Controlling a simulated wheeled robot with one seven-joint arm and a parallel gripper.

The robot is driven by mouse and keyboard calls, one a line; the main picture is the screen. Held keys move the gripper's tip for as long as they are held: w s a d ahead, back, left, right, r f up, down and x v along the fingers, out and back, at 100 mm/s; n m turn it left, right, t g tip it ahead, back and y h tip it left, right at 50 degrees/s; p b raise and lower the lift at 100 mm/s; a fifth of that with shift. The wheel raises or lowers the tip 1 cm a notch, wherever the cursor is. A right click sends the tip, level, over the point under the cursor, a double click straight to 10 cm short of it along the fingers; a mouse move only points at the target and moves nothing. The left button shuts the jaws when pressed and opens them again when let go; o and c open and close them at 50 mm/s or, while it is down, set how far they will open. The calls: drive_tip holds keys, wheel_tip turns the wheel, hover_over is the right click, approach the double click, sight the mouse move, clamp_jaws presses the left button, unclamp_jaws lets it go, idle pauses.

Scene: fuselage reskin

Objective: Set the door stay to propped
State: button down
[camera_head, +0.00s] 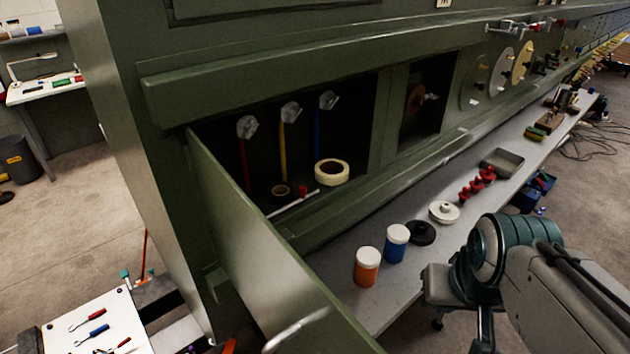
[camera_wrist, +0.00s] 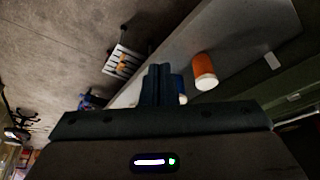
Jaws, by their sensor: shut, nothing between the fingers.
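The green door (camera_head: 235,240) of the fuselage bay stands swung open toward me, with a pale handle (camera_head: 295,330) near its lower edge. The door stay looks like a thin white rod with a red piece (camera_head: 293,203), lying slanted along the bay's lower edge behind the door. Whether its end touches the door I cannot tell. My gripper (camera_wrist: 158,72) is shut and empty in the wrist view, over the bench area and away from the stay. In the head view my arm is at the lower right, and the fingertips are not clear there.
An orange jar (camera_head: 367,267) and a blue jar (camera_head: 396,243) stand on the grey bench (camera_head: 345,300) between my arm and the door. The orange jar also shows in the wrist view (camera_wrist: 204,70). A tape roll (camera_head: 332,172) sits inside the bay. Red knobs and a tray (camera_head: 502,162) stand farther back.

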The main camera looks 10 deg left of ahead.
drive_tip(key=w+a+r+n+t+y+b, duration=0.1)
drive_tip(key=w+a+r+n+y+b, duration=0.3)
drive_tip(key=w+a, duration=0.8)
wheel_tip(320, 180, up, 4)
drive_tip(key=n+y+b, duration=0.1)
drive_tip(key=n+y, duration=0.1)
drive_tip(key=n, duration=0.4)
hover_over(315, 195)
drive_tip(key=s+d, duration=0.2)
drive_tip(key=shift+d+t, duration=0.15)
drive_tip(key=shift+t, duration=0.25)
drive_tip(key=shift+f, duration=0.15)
drive_tip(key=p+x, duration=0.2)
drive_tip(key=x, duration=0.8)
drive_tip(key=shift+s+d, duration=1.2)
drive_tip(key=shift+s+d+f+p, duration=0.15)
drive_tip(key=shift+f+p, duration=0.1)
drive_tip(key=shift+p, duration=0.05)
drive_tip(key=shift+d, duration=0.1)
